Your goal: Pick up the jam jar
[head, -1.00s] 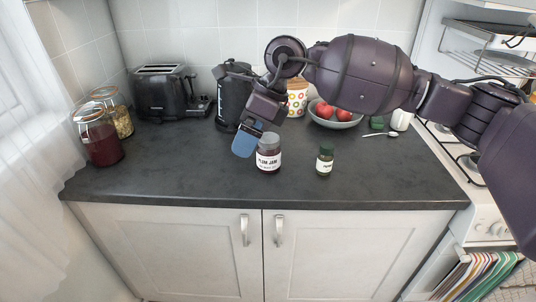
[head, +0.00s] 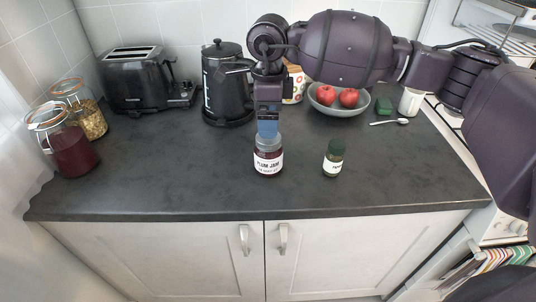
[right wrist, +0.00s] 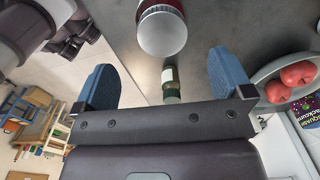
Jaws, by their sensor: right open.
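The plum jam jar (head: 268,160) stands upright on the dark counter near its front edge, with a white label and a grey lid. In the right wrist view the jar (right wrist: 162,32) shows at the top, beyond the fingertips. My right gripper (head: 268,128) points down just behind and above the jar and overlaps its lid in the head view. Its blue fingers (right wrist: 166,72) are apart with nothing held between them. I cannot tell whether a finger touches the lid. My left gripper is not in view.
A small green-lidded jar (head: 333,158) stands right of the jam jar. A kettle (head: 226,90), a toaster (head: 135,80) and a fruit bowl (head: 338,105) are behind. Two glass jars, one with red contents (head: 70,150), stand left. The counter left of the jam jar is clear.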

